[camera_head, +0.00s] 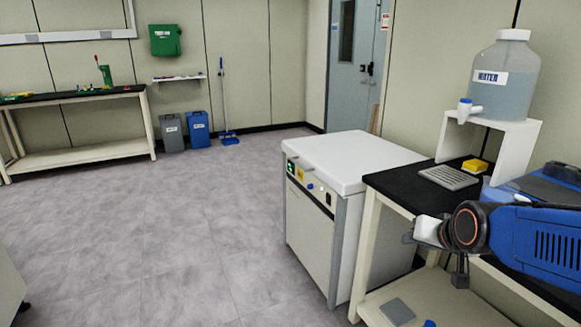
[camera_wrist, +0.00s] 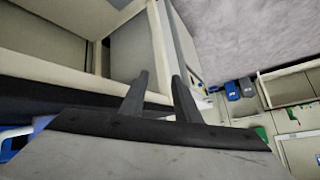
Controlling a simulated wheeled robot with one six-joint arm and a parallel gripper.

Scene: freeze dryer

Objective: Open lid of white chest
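The white chest (camera_head: 352,160) stands on the floor right of centre in the head view, against the black-topped bench. Its flat white lid is down. A dark front strip carries a green display, a yellow label and a blue knob. My gripper (camera_head: 410,238) is at the right of the head view, in front of the bench edge and to the right of the chest, apart from it. In the wrist view my gripper (camera_wrist: 160,76) shows two dark fingers spread apart with nothing between them, so it is open.
Grey and blue bins (camera_head: 198,130) stand by the far wall. The floor left of the chest is clear.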

